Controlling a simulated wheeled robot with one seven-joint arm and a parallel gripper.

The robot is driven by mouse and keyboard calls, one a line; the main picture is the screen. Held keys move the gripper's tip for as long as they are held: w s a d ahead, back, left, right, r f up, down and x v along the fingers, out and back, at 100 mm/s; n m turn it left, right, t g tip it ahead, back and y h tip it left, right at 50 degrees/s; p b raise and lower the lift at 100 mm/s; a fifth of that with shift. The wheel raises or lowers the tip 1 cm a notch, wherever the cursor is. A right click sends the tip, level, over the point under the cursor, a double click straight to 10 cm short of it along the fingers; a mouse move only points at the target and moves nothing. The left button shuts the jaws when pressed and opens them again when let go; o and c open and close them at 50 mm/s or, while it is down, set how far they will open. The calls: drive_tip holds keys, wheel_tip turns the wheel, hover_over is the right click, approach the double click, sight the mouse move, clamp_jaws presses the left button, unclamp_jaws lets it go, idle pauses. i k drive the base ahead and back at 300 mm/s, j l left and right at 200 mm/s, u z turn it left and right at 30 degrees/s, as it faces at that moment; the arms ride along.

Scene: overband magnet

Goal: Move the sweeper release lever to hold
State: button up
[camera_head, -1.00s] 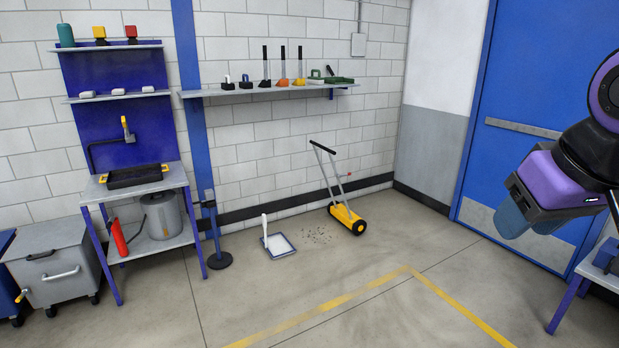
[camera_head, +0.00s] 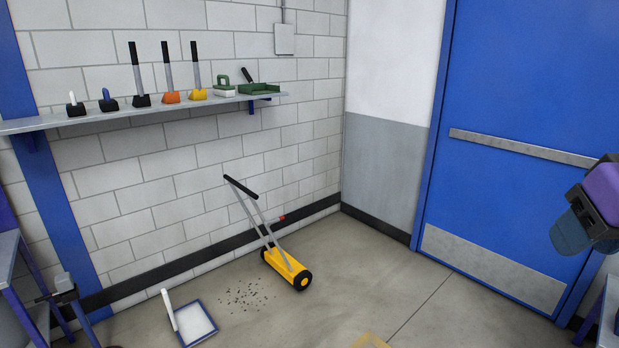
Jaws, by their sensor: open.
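The sweeper (camera_head: 286,268) stands on the floor near the wall, with a yellow body, dark wheels and two grey bars leaning up to a black handle (camera_head: 241,188). A small red-tipped part (camera_head: 281,218) sticks out to the right of the bars; it looks like the release lever, but its exact setting is too small to tell. My gripper (camera_head: 572,236) is at the right edge, well apart from the sweeper and in front of the blue door. It is open and I see nothing in it.
Dark debris (camera_head: 246,296) lies left of the sweeper, beside a white, blue-edged tray (camera_head: 210,322) with a white handle. A wall shelf (camera_head: 60,122) holds several magnets and tools. A blue door (camera_head: 520,90) is at right. A table (camera_head: 612,318) edges in at lower right. Floor right of the sweeper is clear.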

sight(276, 221)
drive_tip(key=i+u, duration=0.1)
drive_tip(key=i, duration=1.1)
drive_tip(key=i+l, duration=0.25)
drive_tip(key=i, duration=1)
drive_tip(key=i+l+u, duration=0.1)
drive_tip(key=i+u, duration=0.15)
drive_tip(key=i, duration=0.2)
drive_tip(key=i+l+u, duration=0.25)
drive_tip(key=i, duration=0.2)
drive_tip(key=i+l+u, duration=0.25)
drive_tip(key=i, duration=0.2)
drive_tip(key=j, duration=0.1)
